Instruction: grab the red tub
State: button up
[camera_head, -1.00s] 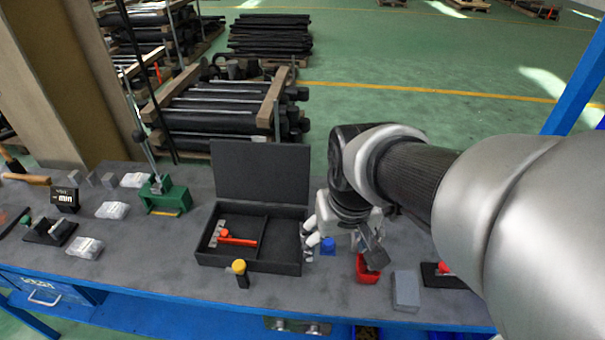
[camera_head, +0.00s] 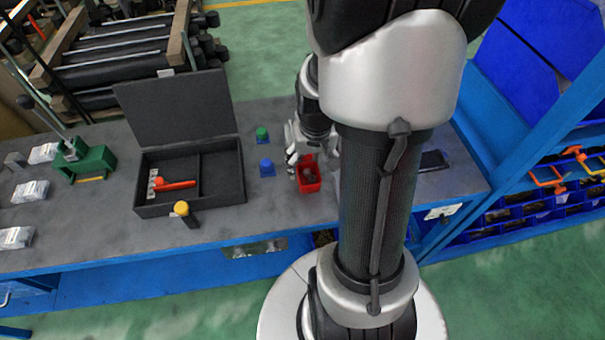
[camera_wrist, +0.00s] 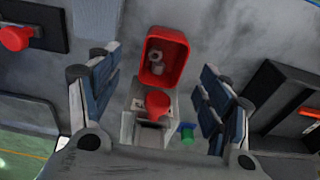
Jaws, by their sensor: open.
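The red tub (camera_head: 308,178) stands on the grey workbench in the head view, just below my gripper (camera_head: 303,158). In the wrist view the red tub (camera_wrist: 178,37) is open at the top, with small light grey parts inside. My gripper (camera_wrist: 158,72) is open there, with one dark-padded finger on each side of the picture. The tub lies between the two finger lines, toward their tips, with a gap on both sides. Nothing is held. Whether the fingers are down at the tub's height I cannot tell.
A red knob (camera_wrist: 157,104) on a pale block sits beside the tub in the wrist view. An open black case (camera_head: 222,200) with an orange-handled tool lies farther left.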

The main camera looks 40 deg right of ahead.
aim_at(308, 181)
jog(key=f+b, duration=0.1)
jog(key=f, duration=0.2)
jog(key=w+f+b, duration=0.1)
jog(key=f+b, duration=0.1)
jog(key=f, duration=0.2)
jog(key=shift+w+d, duration=0.1)
jog(key=shift+w, duration=0.05)
jog(key=shift+r, duration=0.1)
jog(key=shift+c, duration=0.2)
jog(key=c, duration=1.2)
jog(key=shift+o, duration=0.2)
jog(key=shift+r, duration=0.2)
